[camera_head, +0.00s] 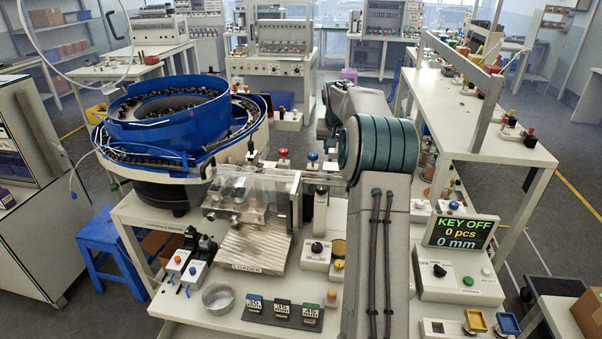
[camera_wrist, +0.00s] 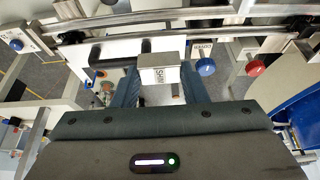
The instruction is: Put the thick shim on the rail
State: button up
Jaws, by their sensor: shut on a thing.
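In the wrist view, my gripper (camera_wrist: 163,88) has its two dark blue-green fingers on either side of a pale block labelled SHIM (camera_wrist: 158,76). It is shut on this block; its thickness is hard to judge. A long metal bar (camera_wrist: 130,17) crosses the top of the wrist view, beyond the block. I cannot tell for sure whether this bar is the rail, or how far the block is from it. In the head view, my arm reaches away over the table and hides my gripper and the block.
In the wrist view, a red knob (camera_wrist: 205,67) and a blue knob (camera_wrist: 209,31) stand right of the block. In the head view, the blue feeder bowl (camera_head: 165,125), the ribbed loader (camera_head: 250,246), a metal dish (camera_head: 218,297) and a KEY OFF display (camera_head: 461,233) flank my arm.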

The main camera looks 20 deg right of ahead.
jog(key=shift+w+a, duration=0.15)
jog(key=shift+w, duration=0.4)
jog(key=w+a+f+p, duration=0.1)
jog(key=w+a+f, duration=0.1)
jog(key=f, duration=0.1)
jog(key=w+a+f+p, duration=0.2)
jog(key=w+a+f, duration=0.1)
jog(key=w+a+f+p, duration=0.2)
jog(key=w+f, duration=0.1)
jog(key=f, duration=0.1)
jog(key=shift+a, duration=0.15)
jog(key=shift+f, duration=0.3)
jog(key=shift+f, duration=0.2)
jog(key=o, duration=1.1)
